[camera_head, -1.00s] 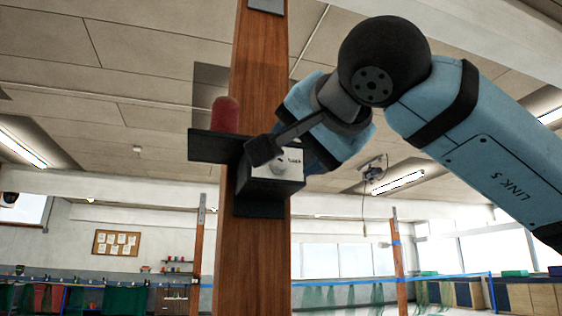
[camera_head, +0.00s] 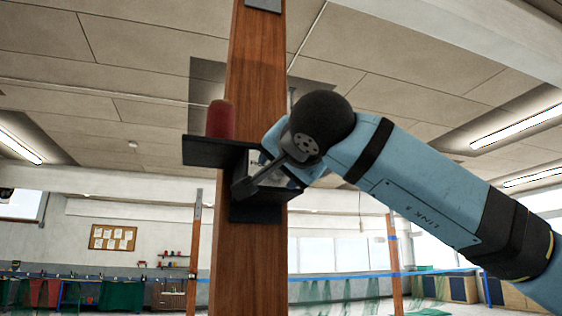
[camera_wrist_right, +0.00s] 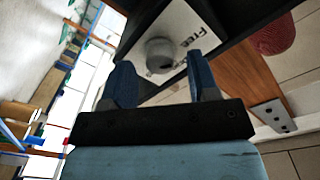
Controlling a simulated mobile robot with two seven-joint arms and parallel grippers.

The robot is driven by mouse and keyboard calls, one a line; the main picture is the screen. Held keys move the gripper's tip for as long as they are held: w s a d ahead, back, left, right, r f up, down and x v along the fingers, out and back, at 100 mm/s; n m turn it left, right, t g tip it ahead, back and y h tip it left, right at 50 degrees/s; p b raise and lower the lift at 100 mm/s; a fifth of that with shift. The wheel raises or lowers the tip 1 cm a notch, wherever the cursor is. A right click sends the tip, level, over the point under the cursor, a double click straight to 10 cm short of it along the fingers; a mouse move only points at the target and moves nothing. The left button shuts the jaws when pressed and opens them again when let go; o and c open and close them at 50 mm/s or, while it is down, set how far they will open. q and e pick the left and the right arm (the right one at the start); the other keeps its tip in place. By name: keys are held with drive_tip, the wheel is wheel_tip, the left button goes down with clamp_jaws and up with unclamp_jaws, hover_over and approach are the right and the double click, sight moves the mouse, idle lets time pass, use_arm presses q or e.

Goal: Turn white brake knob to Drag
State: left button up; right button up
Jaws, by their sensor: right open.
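The white brake knob (camera_wrist_right: 160,54) shows in the right wrist view as a pale grey-white round cap on a white plate (camera_wrist_right: 187,24). The word "Free" is printed on the plate beside it; no Drag mark is legible. My right gripper (camera_wrist_right: 162,78) is open, with one blue finger on each side of the knob's line and the knob seen between and beyond the tips. Contact cannot be told. In the head view, my right gripper (camera_head: 243,188) is in front of the brake box (camera_head: 262,212) on the wooden post and hides the knob. My left gripper is out of view.
A dark shelf (camera_head: 205,151) juts left from the wooden post (camera_head: 248,270), beside the box, and carries a red cylinder (camera_head: 221,118). The red object also shows in the wrist view (camera_wrist_right: 273,37). Open room surrounds the post; nets and benches stand far behind.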

drive_tip(key=shift+w+a, duration=0.15)
drive_tip(key=shift+w, duration=0.25)
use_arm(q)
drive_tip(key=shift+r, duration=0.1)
use_arm(e)
drive_tip(key=shift+c, duration=0.5)
drive_tip(key=c, duration=0.8)
use_arm(q)
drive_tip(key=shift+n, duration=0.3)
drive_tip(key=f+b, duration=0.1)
drive_tip(key=b, duration=0.1)
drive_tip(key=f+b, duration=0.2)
drive_tip(key=b, duration=0.1)
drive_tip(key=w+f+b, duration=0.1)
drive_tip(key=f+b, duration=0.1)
drive_tip(key=b, duration=0.1)
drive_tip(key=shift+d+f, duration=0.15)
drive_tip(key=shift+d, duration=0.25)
use_arm(e)
drive_tip(key=m, duration=1.1)
drive_tip(key=shift+g, duration=0.3)
drive_tip(key=shift+c, duration=0.2)
use_arm(q)
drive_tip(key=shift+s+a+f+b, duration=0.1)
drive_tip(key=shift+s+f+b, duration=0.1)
drive_tip(key=shift+b, duration=0.1)
use_arm(e)
drive_tip(key=shift+m, duration=0.4)
